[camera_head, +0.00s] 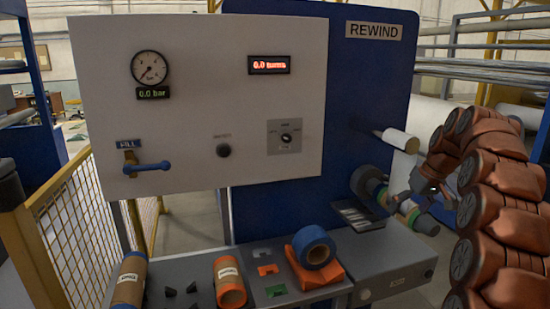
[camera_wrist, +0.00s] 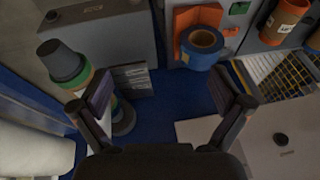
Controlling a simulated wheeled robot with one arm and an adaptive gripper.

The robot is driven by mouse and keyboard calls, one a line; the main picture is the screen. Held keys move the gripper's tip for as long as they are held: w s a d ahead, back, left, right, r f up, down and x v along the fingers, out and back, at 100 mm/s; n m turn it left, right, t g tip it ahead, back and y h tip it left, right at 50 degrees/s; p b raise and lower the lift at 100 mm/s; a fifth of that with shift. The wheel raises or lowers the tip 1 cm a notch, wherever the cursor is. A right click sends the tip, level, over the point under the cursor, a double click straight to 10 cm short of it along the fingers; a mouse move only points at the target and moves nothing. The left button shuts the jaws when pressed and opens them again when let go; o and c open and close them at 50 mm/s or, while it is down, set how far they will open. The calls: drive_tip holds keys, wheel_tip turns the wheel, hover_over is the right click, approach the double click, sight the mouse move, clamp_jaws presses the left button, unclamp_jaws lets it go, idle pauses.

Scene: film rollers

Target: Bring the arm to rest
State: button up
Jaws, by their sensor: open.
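My gripper (camera_wrist: 160,105) is open in the wrist view, its two fingers spread wide with nothing between them. In the head view my gripper (camera_head: 428,190) is at the right, close to the roller with coloured rings (camera_head: 372,185) on the blue rewind machine. My orange arm (camera_head: 495,190) fills the right side. The same roller shows in the wrist view (camera_wrist: 62,65) at the left, partly behind the left finger. I cannot tell from the head view whether the gripper touches the roller.
A white core (camera_head: 398,139) sticks out above the roller. The grey bench (camera_head: 200,290) holds a blue tape roll (camera_head: 313,248) on an orange stand and cardboard cores (camera_head: 230,282). A white panel (camera_head: 200,90) carries a gauge and a blue valve handle (camera_head: 148,167). A yellow mesh fence (camera_head: 80,230) stands left.

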drive_tip(key=s+a+f+g, duration=0.1)
drive_tip(key=s+a, duration=0.6)
drive_tip(key=s, duration=0.2)
drive_tip(key=s+a+g, duration=0.2)
drive_tip(key=s+a, duration=0.6)
drive_tip(key=s, duration=0.2)
drive_tip(key=s+a+f+m, duration=0.1)
drive_tip(key=s+f, duration=0.2)
drive_tip(key=s, duration=0.6)
drive_tip(key=s+f+m+g+h, duration=0.1)
drive_tip(key=s+f, duration=0.3)
drive_tip(key=s, duration=0.5)
drive_tip(key=s+a+f+h, duration=0.1)
drive_tip(key=s+f, duration=0.3)
drive_tip(key=s, duration=0.5)
drive_tip(key=shift+s+a+m+g, duration=0.25)
drive_tip(key=shift+a+m+g, duration=0.05)
drive_tip(key=shift+m+g, duration=0.1)
